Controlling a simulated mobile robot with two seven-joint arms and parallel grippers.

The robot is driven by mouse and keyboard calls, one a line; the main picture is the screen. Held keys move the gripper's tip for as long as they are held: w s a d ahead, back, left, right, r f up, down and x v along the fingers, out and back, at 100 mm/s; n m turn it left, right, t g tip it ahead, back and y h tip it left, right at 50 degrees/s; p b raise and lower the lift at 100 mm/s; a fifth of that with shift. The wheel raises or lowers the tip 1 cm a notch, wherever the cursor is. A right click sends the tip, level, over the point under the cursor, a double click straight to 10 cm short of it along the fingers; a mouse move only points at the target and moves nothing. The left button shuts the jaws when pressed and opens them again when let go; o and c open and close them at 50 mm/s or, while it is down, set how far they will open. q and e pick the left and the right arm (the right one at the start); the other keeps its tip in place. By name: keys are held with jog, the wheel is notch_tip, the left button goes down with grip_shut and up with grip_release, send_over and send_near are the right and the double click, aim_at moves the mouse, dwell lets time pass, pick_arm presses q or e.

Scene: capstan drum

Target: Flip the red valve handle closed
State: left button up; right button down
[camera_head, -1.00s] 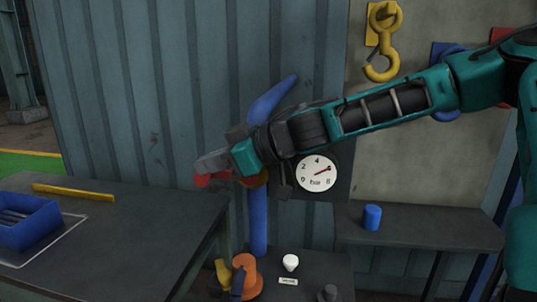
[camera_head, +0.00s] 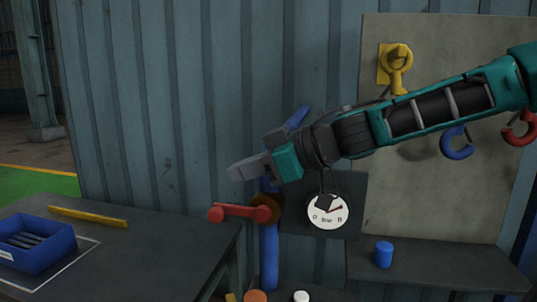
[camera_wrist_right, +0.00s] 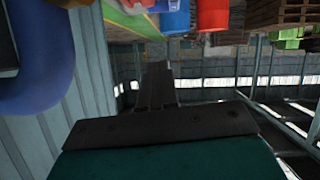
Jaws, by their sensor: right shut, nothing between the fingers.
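The red valve handle (camera_head: 238,212) sticks out to the left from a brown round valve body (camera_head: 267,208) on the blue vertical pipe (camera_head: 270,252). It lies roughly level, crosswise to the pipe. My right gripper (camera_head: 238,172) is shut and empty, above the handle and apart from it in the picture. It hides part of the blue pipe's upper stretch. In the right wrist view my gripper's dark fingers (camera_wrist_right: 157,85) are together, and the blue pipe (camera_wrist_right: 40,60) shows at the left. The handle is not seen there. My left gripper is not in view.
A round pressure gauge (camera_head: 328,211) sits right of the valve. A dark table (camera_head: 150,255) at left bears a blue bin (camera_head: 38,243) and a yellow bar (camera_head: 88,216). A blue cylinder (camera_head: 383,254) stands on the right shelf (camera_head: 440,265). Hooks hang on the back board.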

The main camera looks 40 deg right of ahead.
jog(key=v, duration=0.2)
jog(key=r+v, duration=0.1)
jog(key=v, duration=0.2)
jog(key=shift+w, duration=0.15)
dwell(0.5)
